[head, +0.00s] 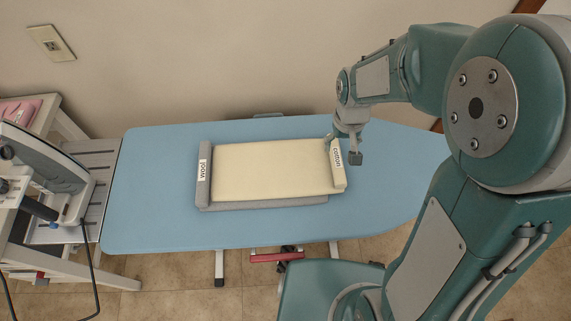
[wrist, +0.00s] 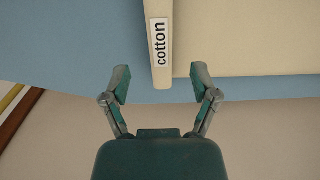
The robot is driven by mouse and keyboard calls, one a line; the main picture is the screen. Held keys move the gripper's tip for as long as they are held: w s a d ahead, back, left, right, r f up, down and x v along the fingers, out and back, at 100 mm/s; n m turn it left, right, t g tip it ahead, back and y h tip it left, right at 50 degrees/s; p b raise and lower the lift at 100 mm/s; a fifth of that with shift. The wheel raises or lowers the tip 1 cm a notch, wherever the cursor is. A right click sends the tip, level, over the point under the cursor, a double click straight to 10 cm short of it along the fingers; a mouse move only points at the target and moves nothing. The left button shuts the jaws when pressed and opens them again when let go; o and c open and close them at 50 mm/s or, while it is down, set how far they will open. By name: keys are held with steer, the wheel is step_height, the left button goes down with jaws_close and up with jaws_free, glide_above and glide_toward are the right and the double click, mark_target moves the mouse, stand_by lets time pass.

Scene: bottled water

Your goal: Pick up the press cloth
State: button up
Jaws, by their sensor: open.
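Two press cloths lie stacked on the blue ironing board. The upper one is a cream cloth (head: 270,168) with a raised right edge (head: 338,178) labelled "cotton". The lower one is a grey cloth (head: 265,204) with a raised left edge (head: 204,188) labelled "wool"; the cream cloth hides most of it. My gripper (head: 343,150) is open at the far end of the cotton edge. In the wrist view my gripper (wrist: 160,84) has its fingers apart, one on each side of the cotton edge (wrist: 159,72), with no clear contact. The wool edge is out of the wrist view.
The blue ironing board (head: 150,220) has bare room around the cloths. A grey iron (head: 40,170) with a cord stands on a slatted white stand (head: 97,165) at the left. A beige wall (head: 200,60) with an outlet (head: 51,43) rises close behind the board.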

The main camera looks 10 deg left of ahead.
mark_target(337, 157)
step_height(337, 157, down, 7)
steer(key=shift+w+a+r, duration=0.1)
steer(key=shift+w+r, duration=0.05)
jaws_close()
